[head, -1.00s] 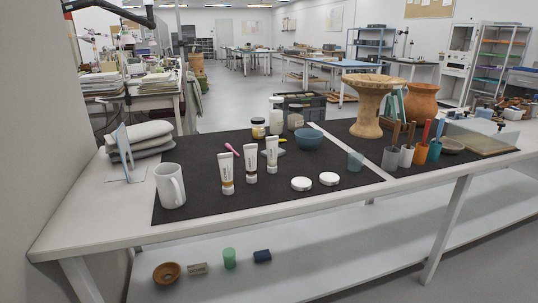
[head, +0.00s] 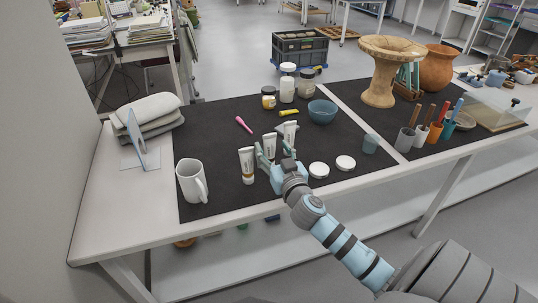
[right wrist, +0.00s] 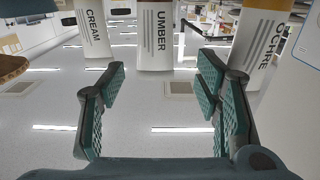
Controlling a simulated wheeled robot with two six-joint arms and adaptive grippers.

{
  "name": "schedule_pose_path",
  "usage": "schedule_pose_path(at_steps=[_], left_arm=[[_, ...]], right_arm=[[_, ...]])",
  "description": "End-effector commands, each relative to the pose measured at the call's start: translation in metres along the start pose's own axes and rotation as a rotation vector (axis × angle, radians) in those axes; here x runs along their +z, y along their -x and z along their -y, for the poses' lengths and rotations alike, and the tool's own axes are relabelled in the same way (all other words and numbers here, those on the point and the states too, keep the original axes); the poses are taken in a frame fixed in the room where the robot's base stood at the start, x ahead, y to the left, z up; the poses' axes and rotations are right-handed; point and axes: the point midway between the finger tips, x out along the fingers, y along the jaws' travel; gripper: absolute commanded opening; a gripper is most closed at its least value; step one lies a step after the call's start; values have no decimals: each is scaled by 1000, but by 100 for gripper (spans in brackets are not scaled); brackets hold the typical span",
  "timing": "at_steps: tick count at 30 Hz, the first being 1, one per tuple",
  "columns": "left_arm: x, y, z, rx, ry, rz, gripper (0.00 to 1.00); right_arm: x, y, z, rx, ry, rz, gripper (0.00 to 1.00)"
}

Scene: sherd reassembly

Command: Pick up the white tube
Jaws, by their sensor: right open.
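Three white tubes stand upright on the black mat (head: 215,148): a left tube (head: 247,165), a middle tube (head: 269,147) and a right tube (head: 290,133). In the right wrist view, which looks upside down, their labels read CREAM (right wrist: 94,32), UMBER (right wrist: 155,38) and OCHRE (right wrist: 262,38). My right gripper (head: 276,159) is open and empty at the near side of the tubes. In the right wrist view its open jaws (right wrist: 162,73) face the UMBER tube, which stands beyond the fingertips. My left gripper is not in view.
A white mug (head: 190,182) stands left of the tubes. Two white round lids (head: 319,170) lie to the right. A blue bowl (head: 322,111), jars (head: 287,90) and a pink tool (head: 243,125) are behind. The mat's left part is clear.

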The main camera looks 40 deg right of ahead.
Motion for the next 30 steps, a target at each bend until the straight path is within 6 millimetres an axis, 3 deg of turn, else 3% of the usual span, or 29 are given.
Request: schedule_pose_path(at_steps=[7, 14, 24, 30], left_arm=[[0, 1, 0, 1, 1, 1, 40], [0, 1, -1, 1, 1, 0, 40], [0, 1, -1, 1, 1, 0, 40], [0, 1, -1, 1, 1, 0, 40]], right_arm=[[-7, -43, -5, 2, -2, 0, 58], [-7, -49, -5, 0, -1, 1, 58], [-6, -48, -5, 1, -1, 1, 7], [-7, -48, -5, 1, -1, 1, 7]])
